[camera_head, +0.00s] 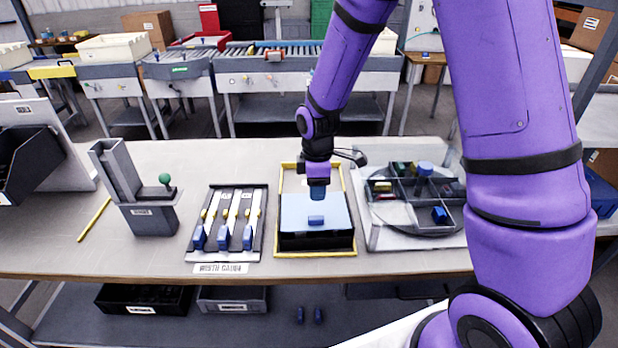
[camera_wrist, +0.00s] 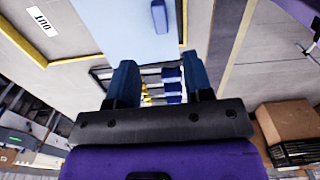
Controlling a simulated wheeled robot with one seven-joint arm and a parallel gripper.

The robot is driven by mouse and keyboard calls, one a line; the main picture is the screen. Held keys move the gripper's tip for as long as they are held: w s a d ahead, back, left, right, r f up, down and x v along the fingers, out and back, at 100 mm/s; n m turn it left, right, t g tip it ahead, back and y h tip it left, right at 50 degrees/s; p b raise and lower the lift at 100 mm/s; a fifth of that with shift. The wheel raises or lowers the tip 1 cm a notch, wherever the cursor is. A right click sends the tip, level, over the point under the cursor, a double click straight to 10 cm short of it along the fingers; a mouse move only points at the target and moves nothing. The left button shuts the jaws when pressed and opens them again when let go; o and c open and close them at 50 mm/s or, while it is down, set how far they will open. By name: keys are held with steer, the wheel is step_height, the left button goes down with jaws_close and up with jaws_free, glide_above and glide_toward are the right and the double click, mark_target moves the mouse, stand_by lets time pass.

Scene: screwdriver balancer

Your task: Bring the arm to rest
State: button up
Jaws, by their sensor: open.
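My purple arm reaches in from the right, and my gripper (camera_head: 317,190) hangs over the back part of the yellow-edged tray (camera_head: 342,254). In the wrist view my gripper's two blue fingers (camera_wrist: 160,80) are apart with nothing held between them. A light blue lid or panel (camera_head: 300,208) lies on a black box (camera_head: 300,241) in the tray, with a small blue block or handle (camera_head: 316,220) on it. The block also shows in the wrist view (camera_wrist: 159,16), beyond the fingertips and apart from them. The exact height of my gripper above the panel is hard to tell.
A grey stand with a green knob (camera_head: 165,179) is farther left, near a yellow rod (camera_head: 94,219). A round divided turntable (camera_head: 408,217) is on the right. Bare table lies at the far left front.

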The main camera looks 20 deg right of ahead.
steer(key=shift+r, duration=0.1)
steer(key=s+d+r+m+t, duration=0.1)
steer(key=s+d+r+m, duration=0.2)
steer(key=r, duration=0.7)
steer(key=s+d+r+m+t, duration=0.2)
steer(key=s+r+m, duration=0.25)
steer(key=r, duration=0.45)
steer(key=s+d+r+m+t, duration=0.1)
steer(key=s+r+m, duration=0.2)
steer(key=s+r, duration=0.2)
steer(key=s+d+r+m+t, duration=0.1)
steer(key=s+r+m, duration=0.3)
steer(key=s, duration=0.8)
steer(key=shift+s+d+r, duration=0.15)
steer(key=shift+d+r, duration=0.35)
steer(key=shift+r, duration=0.15)
